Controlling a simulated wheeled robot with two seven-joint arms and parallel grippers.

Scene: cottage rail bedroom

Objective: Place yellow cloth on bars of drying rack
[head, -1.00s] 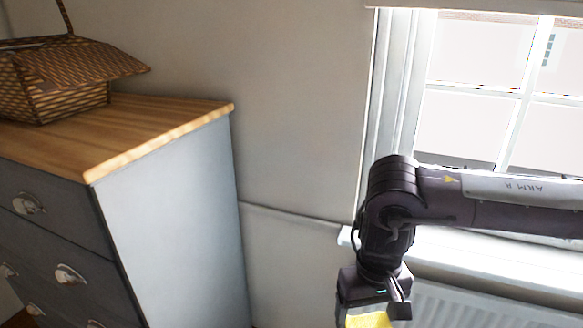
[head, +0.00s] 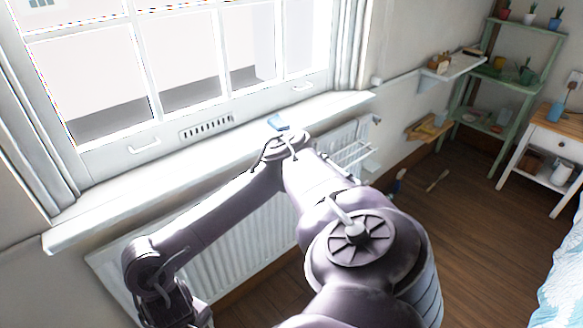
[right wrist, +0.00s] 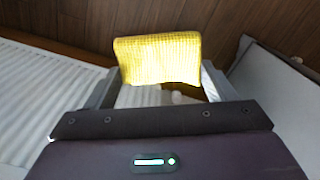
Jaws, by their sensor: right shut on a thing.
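The yellow cloth (right wrist: 158,58) has a waffle texture and shows in the right wrist view. My right gripper (right wrist: 158,84) is shut on it, one finger at each side, with the cloth spread across the tips. In the head view my right arm crosses the middle and bends down at the lower left; its gripper end is cut off and the cloth is hidden there. A small rack with white bars (head: 348,153), which looks like the drying rack, stands out from the right part of the radiator, beyond my arm and partly covered by it. My left gripper is not in view.
The radiator (head: 262,222) lies under the white windowsill (head: 85,218). A small blue item (head: 277,122) rests on the sill. A green shelf (head: 487,75), a white side table (head: 556,140) and a bed edge (head: 566,265) are at right. Wooden floor (head: 470,235) is mostly clear.

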